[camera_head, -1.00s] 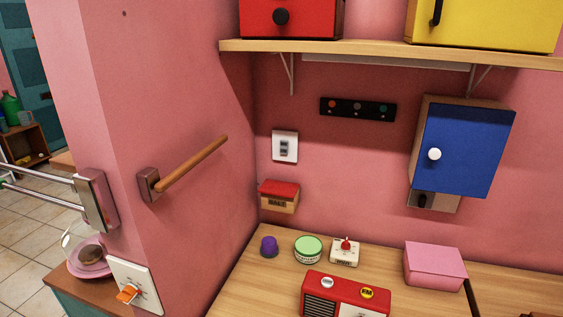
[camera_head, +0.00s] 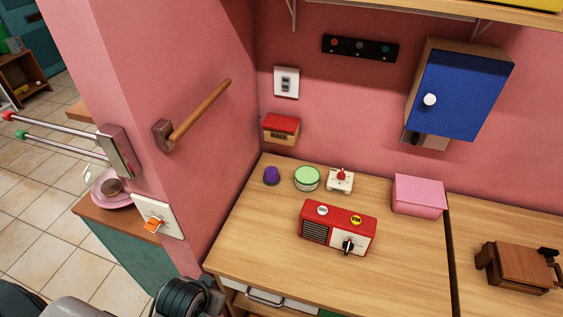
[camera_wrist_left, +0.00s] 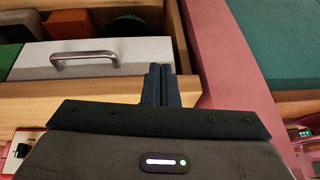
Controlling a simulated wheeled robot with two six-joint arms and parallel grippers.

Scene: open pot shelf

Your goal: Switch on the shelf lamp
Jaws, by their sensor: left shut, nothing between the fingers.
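A white wall plate with a grey switch (camera_head: 286,82) is on the pink back wall, above a small red-topped box. A second white plate with an orange switch (camera_head: 152,224) is on the side wall at lower left. I cannot tell from these frames which one works the lamp. The wooden shelf (camera_head: 470,12) is cut off at the top of the head view, and no lit lamp shows there. My left gripper (camera_wrist_left: 160,85) is shut and empty in the wrist view, by a white drawer front (camera_wrist_left: 92,58). My right gripper is not in view.
On the counter (camera_head: 260,235) stand a red radio (camera_head: 337,228), a green-lidded tub (camera_head: 307,178), a white timer (camera_head: 340,180) and a pink box (camera_head: 418,195). A wooden rail (camera_head: 200,112) sticks out from the side wall. A blue cabinet (camera_head: 462,92) hangs at right.

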